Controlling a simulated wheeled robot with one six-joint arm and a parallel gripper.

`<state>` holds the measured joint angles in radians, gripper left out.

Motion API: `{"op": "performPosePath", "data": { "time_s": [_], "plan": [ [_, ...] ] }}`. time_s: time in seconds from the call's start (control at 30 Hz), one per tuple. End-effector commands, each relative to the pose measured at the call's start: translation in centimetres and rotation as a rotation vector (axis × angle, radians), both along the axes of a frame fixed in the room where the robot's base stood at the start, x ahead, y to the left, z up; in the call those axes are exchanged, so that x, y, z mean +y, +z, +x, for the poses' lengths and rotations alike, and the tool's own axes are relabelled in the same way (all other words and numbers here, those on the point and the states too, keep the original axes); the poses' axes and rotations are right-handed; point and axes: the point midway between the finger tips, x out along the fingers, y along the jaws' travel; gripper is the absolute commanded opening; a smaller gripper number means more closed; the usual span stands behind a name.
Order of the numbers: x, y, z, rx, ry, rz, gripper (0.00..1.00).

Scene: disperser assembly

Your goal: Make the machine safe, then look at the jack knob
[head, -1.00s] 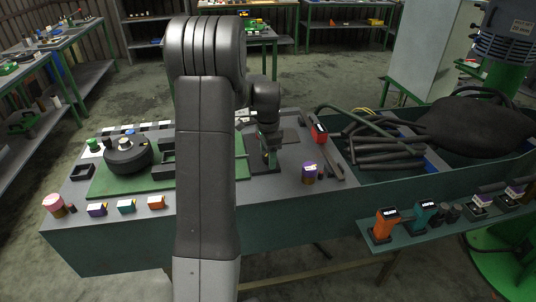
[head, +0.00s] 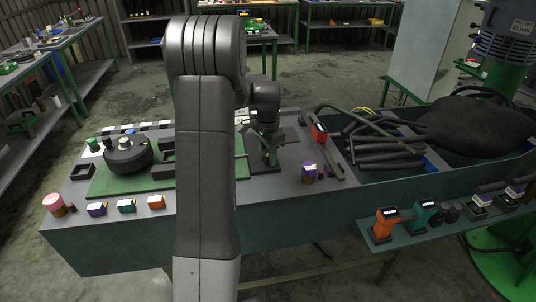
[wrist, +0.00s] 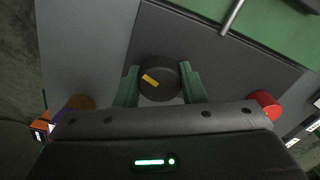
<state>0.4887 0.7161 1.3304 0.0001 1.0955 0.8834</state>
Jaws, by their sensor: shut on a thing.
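My gripper (wrist: 160,92) is shut on a black round knob (wrist: 158,72) with a yellow mark on its top, its two green fingers on either side of it in the wrist view. The knob is over a dark grey plate (wrist: 200,40); whether it touches the plate is unclear. In the head view, my gripper (head: 269,158) is low over the bench, right of the green mat (head: 110,180), and the knob is not clear there. The machine, with a blue-grey motor head (head: 507,42) on a green column, stands at the far right.
A bin (head: 385,185) with dark hoses and a black bag (head: 475,125) is farther right. A red cylinder (wrist: 265,104) is close by in the wrist view.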

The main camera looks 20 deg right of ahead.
Motion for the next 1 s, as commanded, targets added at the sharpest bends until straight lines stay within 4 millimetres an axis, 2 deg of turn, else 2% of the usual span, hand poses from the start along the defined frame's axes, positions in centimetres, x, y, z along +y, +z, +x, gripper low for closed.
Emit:
{"op": "performPosePath", "data": {
  "time_s": [1.0],
  "plan": [
    [-0.03, 0.13, 0.05, -0.002, 0.966, -0.001, 0.14]
  ]
}}
